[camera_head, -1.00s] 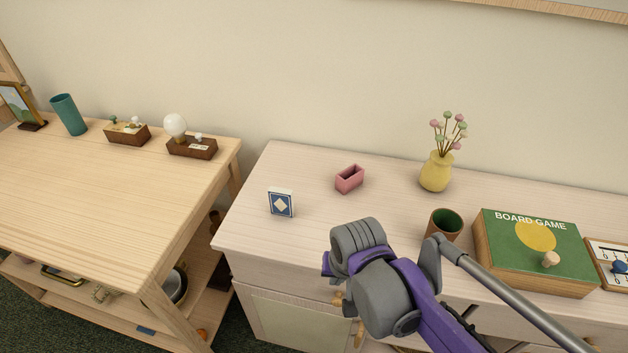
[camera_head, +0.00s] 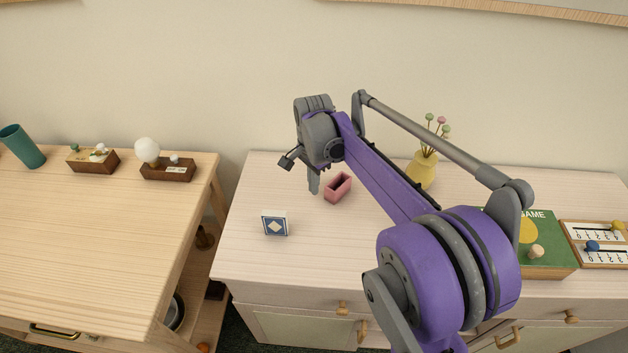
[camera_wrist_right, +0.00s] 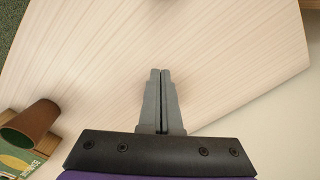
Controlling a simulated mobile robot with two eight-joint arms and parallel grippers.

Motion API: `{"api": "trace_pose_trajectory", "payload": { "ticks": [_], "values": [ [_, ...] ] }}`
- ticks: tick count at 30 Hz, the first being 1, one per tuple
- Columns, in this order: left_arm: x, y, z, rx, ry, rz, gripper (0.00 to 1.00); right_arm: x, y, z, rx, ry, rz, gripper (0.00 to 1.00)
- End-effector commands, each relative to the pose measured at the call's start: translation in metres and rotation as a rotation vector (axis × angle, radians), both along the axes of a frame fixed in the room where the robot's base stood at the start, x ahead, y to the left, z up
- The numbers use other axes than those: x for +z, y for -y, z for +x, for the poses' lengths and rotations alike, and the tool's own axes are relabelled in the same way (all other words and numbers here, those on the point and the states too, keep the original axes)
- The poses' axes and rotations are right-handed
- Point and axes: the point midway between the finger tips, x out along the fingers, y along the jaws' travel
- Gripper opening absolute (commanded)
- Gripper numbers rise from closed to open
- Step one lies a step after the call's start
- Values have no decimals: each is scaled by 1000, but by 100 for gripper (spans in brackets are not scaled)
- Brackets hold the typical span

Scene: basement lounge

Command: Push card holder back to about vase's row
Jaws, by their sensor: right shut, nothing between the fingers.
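The card holder, a small pink open-topped box (camera_head: 338,188), stands on the pale wooden cabinet top, toward the back. The yellow vase (camera_head: 422,172) with pink and green flowers stands to its right, partly hidden behind my right arm. My right gripper (camera_head: 314,187) points down just left of the card holder in the head view; I cannot tell whether it touches. Its two fingers are together and empty in the wrist view (camera_wrist_right: 160,100). The card holder is not clearly seen in the wrist view. My left gripper is not in view.
A blue-and-white card box (camera_head: 275,224) stands at front left on the cabinet (camera_head: 262,262). A green board game (camera_head: 548,238) and an abacus-like board (camera_head: 596,243) lie at right. A brown cup (camera_wrist_right: 30,122) shows in the wrist view. The wall is behind.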

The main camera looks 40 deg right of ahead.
Motion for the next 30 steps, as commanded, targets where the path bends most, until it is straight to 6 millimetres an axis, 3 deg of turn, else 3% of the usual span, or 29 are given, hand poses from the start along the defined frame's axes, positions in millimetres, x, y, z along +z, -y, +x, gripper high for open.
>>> {"api": "trace_pose_trajectory", "payload": {
  "ticks": [11,18,30],
  "values": [
    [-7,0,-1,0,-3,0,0,-81,0,0,3,1,0,0],
    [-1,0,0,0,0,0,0,-76,34,3,1,1,-1,0],
    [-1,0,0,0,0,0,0,-76,40,3,3,1,0,0]
  ]
}}
